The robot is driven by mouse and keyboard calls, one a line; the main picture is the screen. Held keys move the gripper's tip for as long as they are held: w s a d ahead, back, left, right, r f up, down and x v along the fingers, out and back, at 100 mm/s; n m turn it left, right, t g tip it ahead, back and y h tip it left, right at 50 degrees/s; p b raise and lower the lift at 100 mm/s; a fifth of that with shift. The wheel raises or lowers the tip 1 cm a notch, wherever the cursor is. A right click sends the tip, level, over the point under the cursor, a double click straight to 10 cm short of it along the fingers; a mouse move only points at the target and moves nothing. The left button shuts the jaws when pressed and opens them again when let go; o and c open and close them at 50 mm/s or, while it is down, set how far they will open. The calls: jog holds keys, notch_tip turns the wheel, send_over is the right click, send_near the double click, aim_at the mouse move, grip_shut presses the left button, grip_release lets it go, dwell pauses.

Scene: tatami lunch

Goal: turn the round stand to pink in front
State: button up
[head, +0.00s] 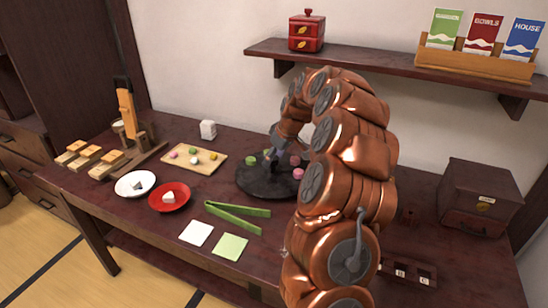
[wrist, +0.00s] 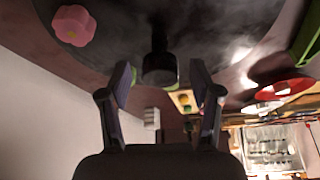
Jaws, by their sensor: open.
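The round stand (head: 258,187) is a dark disc on the table, partly hidden behind my arm. A green sweet (head: 250,160) sits at its back left. A pink sweet (head: 298,174) sits at its right, beside my arm, and another pinkish sweet (head: 295,160) is just behind it. The stand's near left rim looks bare. In the wrist view, a pink flower-shaped sweet (wrist: 74,25) lies on the disc at upper left. My gripper (wrist: 160,68) is open, its fingers either side of a dark central knob (wrist: 159,64); contact cannot be told. A green bit shows behind the left finger.
Left of the stand are a wooden board with small sweets (head: 194,170), a red plate (head: 156,203) and a white plate (head: 124,190). Green tongs (head: 237,209) lie in front. A wall shelf (head: 375,66) hangs behind; a dark box (head: 478,205) stands right.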

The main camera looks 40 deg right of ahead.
grip_shut()
dwell(0.6)
